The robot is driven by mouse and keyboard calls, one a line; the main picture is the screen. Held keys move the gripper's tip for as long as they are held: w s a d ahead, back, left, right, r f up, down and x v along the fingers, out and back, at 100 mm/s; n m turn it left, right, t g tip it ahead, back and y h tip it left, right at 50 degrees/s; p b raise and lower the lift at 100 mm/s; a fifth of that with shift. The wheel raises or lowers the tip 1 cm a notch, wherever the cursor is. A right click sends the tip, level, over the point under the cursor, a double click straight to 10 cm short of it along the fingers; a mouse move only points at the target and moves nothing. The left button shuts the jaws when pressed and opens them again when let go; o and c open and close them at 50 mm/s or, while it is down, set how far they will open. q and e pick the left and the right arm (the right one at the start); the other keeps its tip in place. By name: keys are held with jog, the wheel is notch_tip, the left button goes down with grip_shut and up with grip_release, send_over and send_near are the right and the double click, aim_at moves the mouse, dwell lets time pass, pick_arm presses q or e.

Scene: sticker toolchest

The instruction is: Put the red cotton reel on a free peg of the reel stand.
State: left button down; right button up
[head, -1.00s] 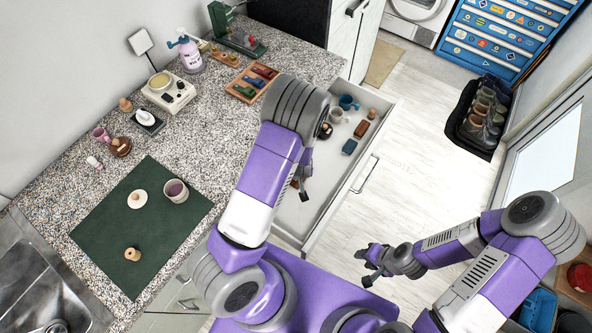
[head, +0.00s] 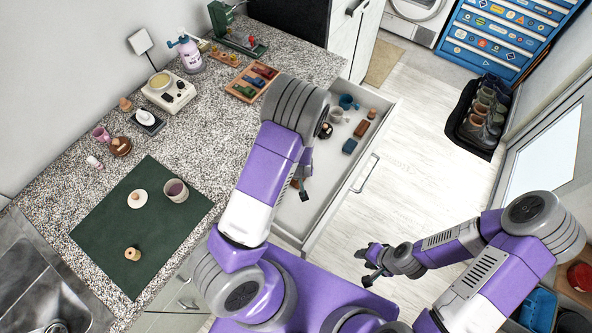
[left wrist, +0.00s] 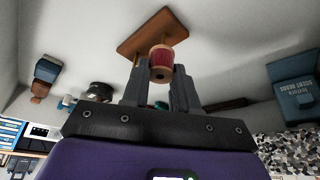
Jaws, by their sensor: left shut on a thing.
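The red cotton reel (left wrist: 161,59) is between the fingers of my left gripper (left wrist: 158,82) in the left wrist view, and the gripper is shut on it. A brown wooden board (left wrist: 150,33), seemingly the reel stand, is just beyond the reel, with a short peg at its near left side. I cannot tell whether the reel is on a peg or apart from the board. In the head view my left gripper (head: 304,190) is low in the open drawer, mostly hidden by my arm, and the reel is hidden. My right gripper (head: 370,267) is open and empty over the floor.
Drawer walls surround my left gripper.

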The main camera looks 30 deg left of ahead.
pick_arm(q)
jog(key=shift+f+b, duration=1.4)
jog(key=shift+f, duration=0.25)
dwell(0.4)
jog(key=c, duration=0.8)
grip_release()
jog(key=shift+r, duration=0.1)
jog(key=p+v, duration=0.2)
jog(key=v, duration=0.5)
jog(key=shift+d+r, duration=0.1)
jog(key=shift+r, duration=0.1)
